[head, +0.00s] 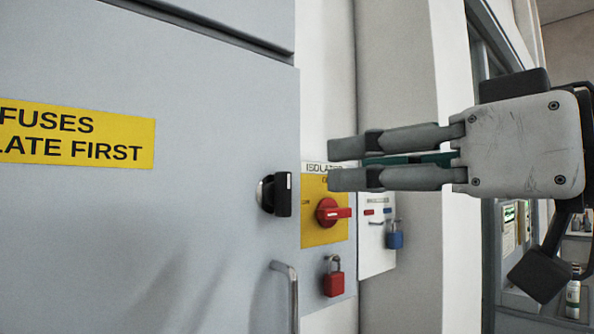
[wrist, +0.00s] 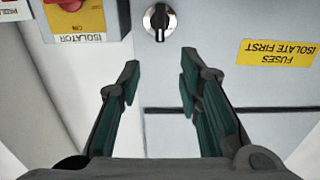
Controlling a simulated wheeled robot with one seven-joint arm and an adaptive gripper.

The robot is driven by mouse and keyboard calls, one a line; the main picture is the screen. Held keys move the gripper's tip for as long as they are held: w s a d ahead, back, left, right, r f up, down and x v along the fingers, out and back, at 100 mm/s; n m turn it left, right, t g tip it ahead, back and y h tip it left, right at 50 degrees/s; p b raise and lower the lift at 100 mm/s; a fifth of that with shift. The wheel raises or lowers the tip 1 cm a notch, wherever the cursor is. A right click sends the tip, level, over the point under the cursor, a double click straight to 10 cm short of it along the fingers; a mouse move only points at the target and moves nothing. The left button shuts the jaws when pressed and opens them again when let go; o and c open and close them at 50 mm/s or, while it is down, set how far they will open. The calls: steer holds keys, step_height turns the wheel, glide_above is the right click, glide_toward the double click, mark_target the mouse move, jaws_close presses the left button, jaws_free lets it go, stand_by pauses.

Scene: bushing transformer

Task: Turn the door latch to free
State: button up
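The door latch (head: 283,194) is a black knob on a round plate near the right edge of the grey cabinet door (head: 130,230). Its grip bar stands upright. In the wrist view, which looks upside down, the latch (wrist: 159,21) is at the top centre with a white mark on its bar. My gripper (head: 346,163) is open and empty. In the head view it points left and appears up and to the right of the latch, apart from it. In the wrist view the latch lies beyond the gap between my fingertips (wrist: 160,74).
A yellow isolator panel with a red rotary switch (head: 328,212) is right of the door, with a red padlock (head: 333,279) below. A blue padlock (head: 394,236) hangs farther right. A door handle (head: 291,295) sticks out below the latch. A yellow fuses label (head: 75,135) is on the door.

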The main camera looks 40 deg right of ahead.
mark_target(288, 173)
steer(key=w, duration=1)
steer(key=shift+w, duration=0.35)
steer(key=shift+c, duration=0.4)
jaws_close()
